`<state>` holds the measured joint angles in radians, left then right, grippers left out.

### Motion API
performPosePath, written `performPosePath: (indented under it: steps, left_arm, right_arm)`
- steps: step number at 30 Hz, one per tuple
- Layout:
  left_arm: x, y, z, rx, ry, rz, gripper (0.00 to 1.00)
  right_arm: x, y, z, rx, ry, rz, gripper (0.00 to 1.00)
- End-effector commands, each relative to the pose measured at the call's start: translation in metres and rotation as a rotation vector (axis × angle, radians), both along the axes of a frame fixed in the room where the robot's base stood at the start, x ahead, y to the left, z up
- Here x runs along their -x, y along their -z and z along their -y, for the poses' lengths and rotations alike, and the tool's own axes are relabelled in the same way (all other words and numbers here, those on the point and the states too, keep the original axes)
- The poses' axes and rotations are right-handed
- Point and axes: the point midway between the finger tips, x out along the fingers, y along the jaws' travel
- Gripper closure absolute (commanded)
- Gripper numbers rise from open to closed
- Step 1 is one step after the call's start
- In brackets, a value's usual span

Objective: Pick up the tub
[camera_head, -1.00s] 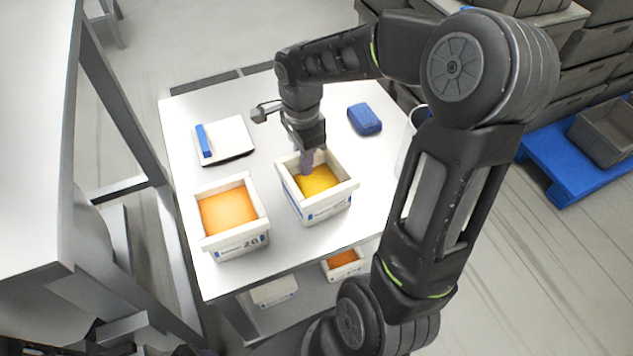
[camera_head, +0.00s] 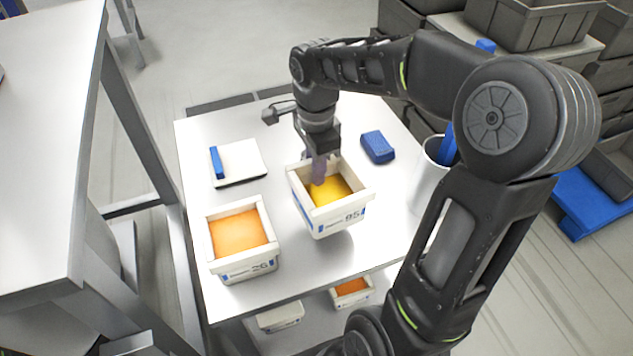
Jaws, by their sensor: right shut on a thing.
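The white tub with yellow filling (camera_head: 341,219) is in the head view, over the middle of the white table. Its front label seems to read 95. My right gripper (camera_head: 319,176) comes down at its far wall and is shut on the tub. The tub hangs a little above the tabletop, about level. The fingertips are partly hidden at the rim. A second white tub with orange filling (camera_head: 249,268) stands on the table to the left. My left gripper is not in view.
A white scale-like plate with a blue strip (camera_head: 240,163) lies at the back left of the white table (camera_head: 302,276). A blue block (camera_head: 378,147) lies at the back right, and a white container (camera_head: 428,183) stands at the right edge. More tubs sit on the shelf below.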

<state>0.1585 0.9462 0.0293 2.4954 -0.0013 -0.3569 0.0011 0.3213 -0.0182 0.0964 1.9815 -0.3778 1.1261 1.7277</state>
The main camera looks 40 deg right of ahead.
Motion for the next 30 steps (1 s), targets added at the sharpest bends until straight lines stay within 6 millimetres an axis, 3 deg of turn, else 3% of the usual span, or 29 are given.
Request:
performPosePath:
  steps: [3,9,30]
  left_arm:
    - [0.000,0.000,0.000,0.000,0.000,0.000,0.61]
    - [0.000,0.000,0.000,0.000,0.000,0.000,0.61]
    - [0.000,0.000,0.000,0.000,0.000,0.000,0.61]
  right_arm:
    - [-0.001,-0.023,0.000,0.000,-0.001,0.005,1.00]
    - [-0.001,-0.044,0.000,-0.001,-0.001,0.002,1.00]
    - [-0.001,-0.045,-0.001,-0.001,-0.010,0.001,1.00]
